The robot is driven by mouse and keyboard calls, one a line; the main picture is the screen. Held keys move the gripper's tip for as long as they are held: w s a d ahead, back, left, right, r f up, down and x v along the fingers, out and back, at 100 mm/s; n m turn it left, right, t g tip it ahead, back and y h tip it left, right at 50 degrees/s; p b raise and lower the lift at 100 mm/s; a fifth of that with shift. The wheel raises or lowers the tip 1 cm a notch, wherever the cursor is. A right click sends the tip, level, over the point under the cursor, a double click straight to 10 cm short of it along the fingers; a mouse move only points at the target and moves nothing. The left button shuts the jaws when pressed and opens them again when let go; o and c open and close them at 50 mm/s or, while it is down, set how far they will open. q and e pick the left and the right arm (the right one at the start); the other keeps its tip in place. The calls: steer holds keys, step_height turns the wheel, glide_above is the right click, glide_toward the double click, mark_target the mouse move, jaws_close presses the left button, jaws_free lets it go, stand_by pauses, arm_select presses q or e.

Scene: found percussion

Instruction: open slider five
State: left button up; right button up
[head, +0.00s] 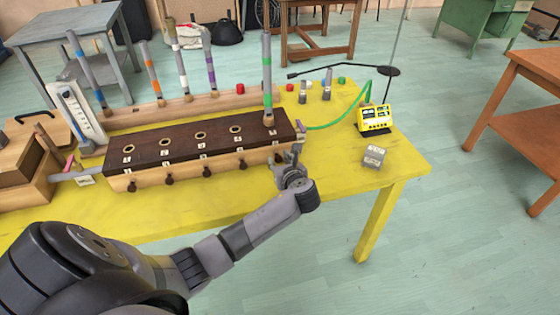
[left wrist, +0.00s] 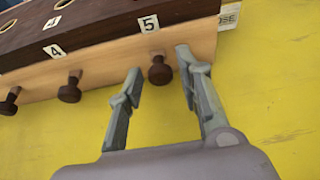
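A long wooden box (head: 200,165) with a dark top stands on the yellow table, with numbered holes and a row of dark knobs along its front. The knob under label 5 (left wrist: 160,70) is close to the box front in the left wrist view. A grey tube with green bands (head: 267,80) stands upright at hole 5. My left gripper (head: 287,157) is open at the box's right front end. In the left wrist view its fingertips (left wrist: 160,62) are on either side of knob 5, with gaps visible. My right gripper is not in view.
The knob under label 4 (left wrist: 69,92) is left of the fingers. A grey block (head: 374,156) and a yellow device (head: 375,118) with a green hose (head: 340,122) are to the right. Several banded tubes stand in a rack (head: 130,118) behind. The yellow table's front (head: 215,208) is clear.

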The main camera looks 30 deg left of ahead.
arm_select(q)
jaws_close()
stand_by(0.6)
steer(key=p+v, duration=0.2)
steer(key=shift+s+d+f+p, duration=0.1)
steer(key=shift+f+p, duration=0.05)
steer(key=shift+p, duration=0.15)
steer(key=shift+s+d, duration=0.2)
steer(key=shift+d, duration=0.1)
steer(key=shift+f, duration=0.15)
steer(key=shift+o, duration=1.2)
jaws_free()
